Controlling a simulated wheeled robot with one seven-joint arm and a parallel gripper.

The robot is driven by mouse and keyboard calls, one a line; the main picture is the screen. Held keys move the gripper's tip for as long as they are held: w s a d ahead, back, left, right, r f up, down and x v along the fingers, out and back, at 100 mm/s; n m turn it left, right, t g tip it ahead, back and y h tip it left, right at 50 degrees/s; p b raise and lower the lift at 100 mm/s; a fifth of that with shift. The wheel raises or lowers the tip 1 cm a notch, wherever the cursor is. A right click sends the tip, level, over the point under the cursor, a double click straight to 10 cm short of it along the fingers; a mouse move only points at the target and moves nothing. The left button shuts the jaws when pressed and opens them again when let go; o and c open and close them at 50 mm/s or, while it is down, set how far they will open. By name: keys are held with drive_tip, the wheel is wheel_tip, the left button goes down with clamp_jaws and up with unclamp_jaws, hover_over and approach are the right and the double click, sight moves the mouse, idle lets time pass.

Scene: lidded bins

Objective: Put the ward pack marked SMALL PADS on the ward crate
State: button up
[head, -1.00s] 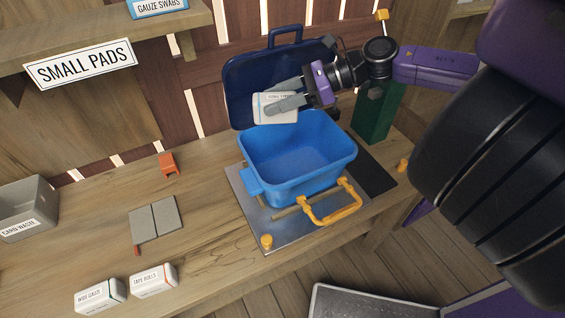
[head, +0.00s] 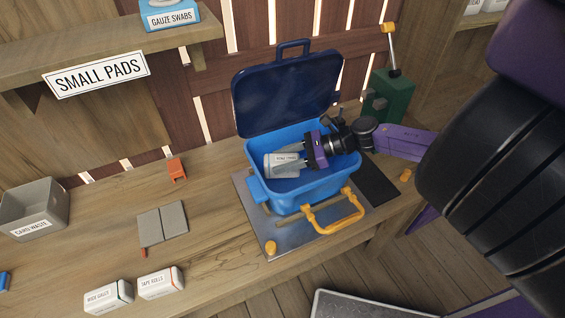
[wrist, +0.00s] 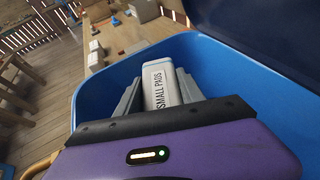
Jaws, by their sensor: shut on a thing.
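The white pack marked SMALL PADS (wrist: 160,88) is between my gripper's two grey fingers in the wrist view, its label readable. In the head view my gripper (head: 284,164) is shut on this pack (head: 273,160), inside the mouth of an open blue bin (head: 291,208). The bin's dark blue lid (head: 287,92) stands raised at the back. Blue wall (wrist: 236,75) surrounds the pack in the wrist view. I cannot tell whether the pack touches the bin floor. No ward crate label is readable on the bin.
The bin stands on a metal plate (head: 307,238) with a yellow handle (head: 338,219) in front. A green block with a lever (head: 390,97) stands right. A grey CARD WASTE box (head: 35,209), WIDE GAUZE (head: 108,296) and TAPE ROLLS (head: 160,283) packs lie left.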

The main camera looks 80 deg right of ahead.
drive_tip(key=shift+f, duration=0.85)
drive_tip(key=shift+f+b, duration=0.3)
drive_tip(key=shift+b, duration=0.1)
drive_tip(key=shift+f+b, duration=0.3)
drive_tip(key=shift+b, duration=0.05)
drive_tip(key=o, duration=1.4)
